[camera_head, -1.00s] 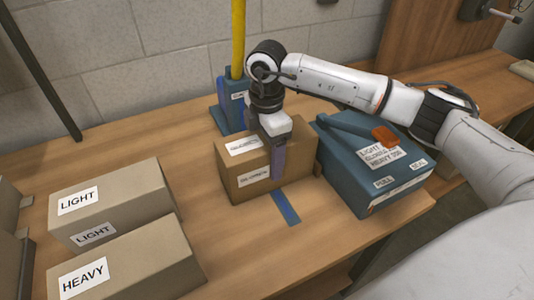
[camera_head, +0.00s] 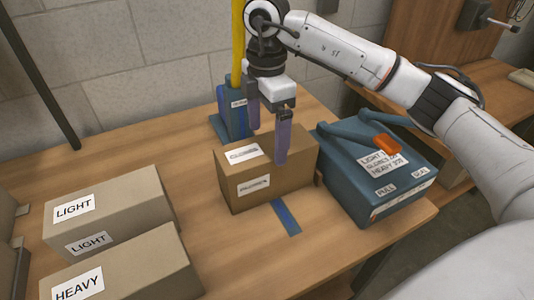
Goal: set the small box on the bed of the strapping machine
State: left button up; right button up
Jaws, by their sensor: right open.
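The small brown box (camera_head: 240,190) with white labels sits upright on the wooden table, over a blue strap strip (camera_head: 286,217) that sticks out in front of it. My left gripper is not in view.
Light brown boxes marked "LIGHT" (camera_head: 125,205) and "HEAVY" (camera_head: 140,268) stand at the left. A blue stand (camera_head: 232,120) with a yellow post (camera_head: 238,45) is behind the small box.

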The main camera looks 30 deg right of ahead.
jog(key=shift+r, duration=1.6)
